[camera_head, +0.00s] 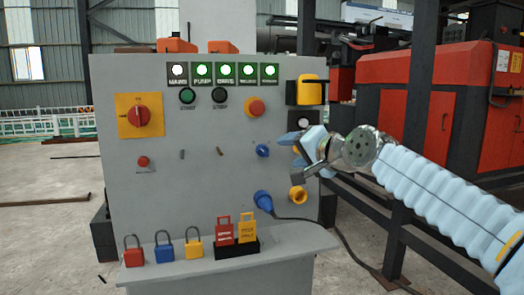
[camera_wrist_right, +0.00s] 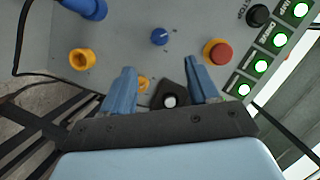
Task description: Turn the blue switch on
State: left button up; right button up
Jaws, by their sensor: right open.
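The blue switch (camera_head: 263,150) is a small rotary knob on the right half of the grey control panel (camera_head: 215,125). In the right wrist view the blue switch (camera_wrist_right: 159,36) lies beyond the fingertips, roughly between them, with a pale mark on its face. I cannot tell its setting. My right gripper (camera_head: 297,158) is open and empty, just right of the switch and apart from it. Its two blue fingers (camera_wrist_right: 161,72) show spread in the wrist view. My left gripper is not in view.
A red button on a yellow base (camera_head: 256,107) sits above the switch. A blue plug (camera_head: 263,200) with a black cable and a yellow socket (camera_head: 298,195) are below. Several padlocks (camera_head: 164,247) stand on the panel's ledge. A dark post (camera_head: 411,130) stands behind my right arm.

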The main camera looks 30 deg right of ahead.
aim_at(266, 152)
jog(key=p+x, duration=0.1)
jog(key=x, duration=1.1)
jog(key=shift+w+f, duration=0.15)
jog(key=shift+w, duration=0.25)
jog(key=c, duration=1)
